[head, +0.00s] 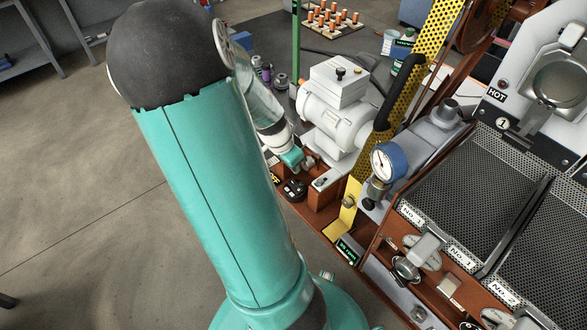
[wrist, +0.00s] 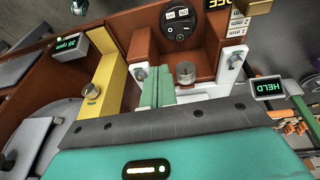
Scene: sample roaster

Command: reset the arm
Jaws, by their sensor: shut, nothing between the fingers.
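My gripper (wrist: 157,88) shows in the wrist view as two teal fingers lying side by side, shut with nothing between them. A short metal knob (wrist: 185,72) is just to the right of the fingers, in front of a brown housing. I cannot tell whether the fingers touch it. A round black switch panel (wrist: 180,22) is on the housing above. A small display (wrist: 270,88) reading HELD is at the right. In the head view my gripper (head: 292,158) is by the brown base (head: 323,192), left of the white motor (head: 335,118); the fingertips are small there.
A yellow bracket (head: 343,215) and a pressure gauge (head: 385,161) stand right of my gripper. Mesh trays (head: 455,198) fill the right side. A green post (head: 296,45) rises behind the gripper. A rack of samples (head: 330,20) is at the back. Open floor (head: 80,180) is at the left.

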